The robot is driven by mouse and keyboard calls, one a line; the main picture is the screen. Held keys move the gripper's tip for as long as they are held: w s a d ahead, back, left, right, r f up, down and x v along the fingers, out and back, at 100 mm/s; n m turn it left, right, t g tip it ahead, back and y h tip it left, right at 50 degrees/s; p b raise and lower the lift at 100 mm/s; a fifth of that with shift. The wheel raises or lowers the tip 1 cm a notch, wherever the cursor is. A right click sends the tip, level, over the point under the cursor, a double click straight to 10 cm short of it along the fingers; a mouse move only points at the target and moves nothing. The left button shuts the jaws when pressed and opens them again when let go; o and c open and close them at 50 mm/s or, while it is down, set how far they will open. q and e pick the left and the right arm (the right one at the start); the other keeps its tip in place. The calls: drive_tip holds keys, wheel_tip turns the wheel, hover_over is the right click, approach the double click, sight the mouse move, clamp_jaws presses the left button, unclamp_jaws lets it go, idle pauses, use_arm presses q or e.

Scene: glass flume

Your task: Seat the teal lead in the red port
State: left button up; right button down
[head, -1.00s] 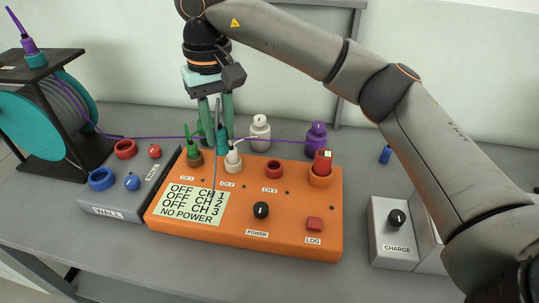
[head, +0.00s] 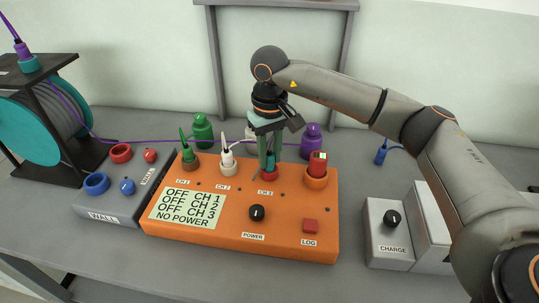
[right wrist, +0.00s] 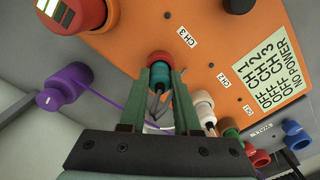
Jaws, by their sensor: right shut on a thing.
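The teal lead (right wrist: 159,75) is a short teal plug. In the head view the teal lead (head: 264,162) is partly hidden by the green fingers. My right gripper (head: 267,160) is shut on it, pointing down over the CH 3 spot of the orange box (head: 290,247). The red port (head: 271,175) is right at the plug's lower end. In the right wrist view the red port (right wrist: 160,57) shows as a rim lined up with the plug, between the fingertips of my right gripper (right wrist: 159,80). How deep the plug sits cannot be told. My left gripper is not in view.
A green plug (head: 186,150) and a white plug (head: 226,157) stand in CH 1 and CH 2, left of the gripper.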

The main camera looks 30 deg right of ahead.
sight(269, 155)
drive_tip(key=shift+f, duration=0.3)
drive_tip(key=c, duration=1.1)
unclamp_jaws()
drive_tip(key=o, duration=0.5)
drive_tip(key=shift+r, duration=0.25)
wheel_tip(269, 155, up, 12)
drive_tip(key=shift+f, duration=0.1)
